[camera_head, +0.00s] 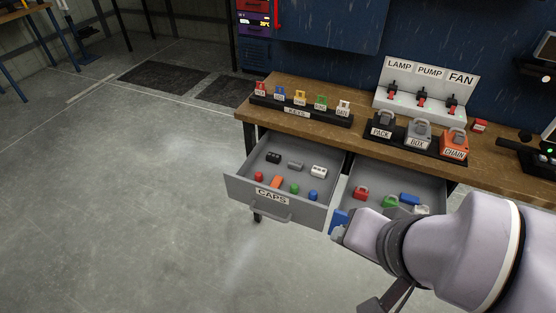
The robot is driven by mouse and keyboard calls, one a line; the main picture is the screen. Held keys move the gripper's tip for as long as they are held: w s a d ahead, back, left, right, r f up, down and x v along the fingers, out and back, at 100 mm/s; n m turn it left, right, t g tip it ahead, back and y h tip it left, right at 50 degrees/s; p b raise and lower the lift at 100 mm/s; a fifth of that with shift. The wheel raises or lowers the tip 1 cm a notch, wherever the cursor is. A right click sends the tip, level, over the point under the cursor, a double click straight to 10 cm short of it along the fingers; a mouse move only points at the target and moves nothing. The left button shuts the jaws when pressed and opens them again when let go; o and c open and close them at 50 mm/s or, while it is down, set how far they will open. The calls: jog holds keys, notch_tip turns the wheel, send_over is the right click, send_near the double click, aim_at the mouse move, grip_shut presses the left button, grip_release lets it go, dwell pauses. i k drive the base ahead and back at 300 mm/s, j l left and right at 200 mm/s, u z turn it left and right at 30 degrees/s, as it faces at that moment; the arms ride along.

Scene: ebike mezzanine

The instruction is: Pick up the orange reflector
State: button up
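A small orange block (277,182), which looks like the orange reflector, lies in the open grey drawer marked CAPS (236,187), towards its front. A red piece lies to its left and a green piece to its right. My arm reaches in from the lower right, and my gripper (352,232) is in front of the right-hand drawer, to the right of the orange block and apart from it. A blue patch shows at its tip; I cannot tell whether it is held or behind. The fingers are not clear.
The right-hand drawer (346,188) is also open, with red, green and blue pieces, and my arm hides its front. The wooden bench (366,131) above bears a key rack (300,112), padlocks (419,134) and a switch panel (425,90). The floor at left is clear.

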aim_at(277, 181)
jog(key=i+j+u, duration=0.15)
jog(key=i+j, duration=0.15)
jog(key=i+j+u, duration=0.15)
jog(key=i, duration=0.3)
jog(key=i+j+u, duration=0.15)
jog(key=i+j, duration=0.2)
jog(key=i, duration=0.05)
